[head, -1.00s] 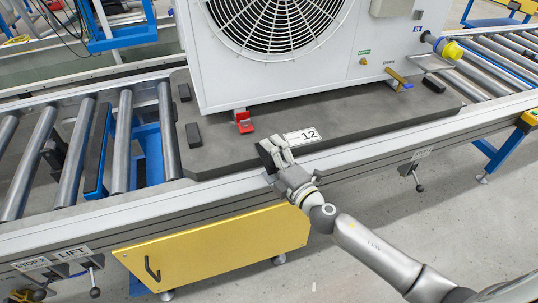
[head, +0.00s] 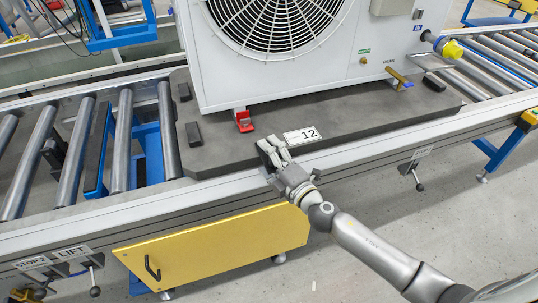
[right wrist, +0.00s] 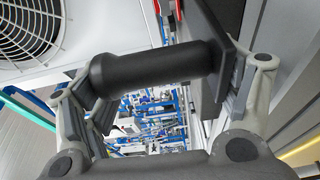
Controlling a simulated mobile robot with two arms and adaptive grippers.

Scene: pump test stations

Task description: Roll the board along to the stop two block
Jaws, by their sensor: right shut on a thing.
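The board (head: 240,148) is a dark grey slab on the roller line, with a white label 12 on it. It carries a large white fan unit (head: 330,85). My right gripper (head: 272,156) is at the board's near edge, shut on a black handle; the right wrist view shows the black cylindrical handle (right wrist: 155,68) between its fingers. A dark upright bar (head: 98,150) stands among the rollers left of the board, apart from it; I cannot tell if it is the stop block. A STOP2 label (head: 32,262) is on the near rail. My left gripper is not in view.
Bare rollers (head: 145,130) lie left of the board, and more rollers (head: 490,60) lie to the right. A LIFT label with levers (head: 95,290) hangs at the near rail. A yellow drawer (head: 215,243) is below. A red clamp (head: 243,121) sits by the unit's foot.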

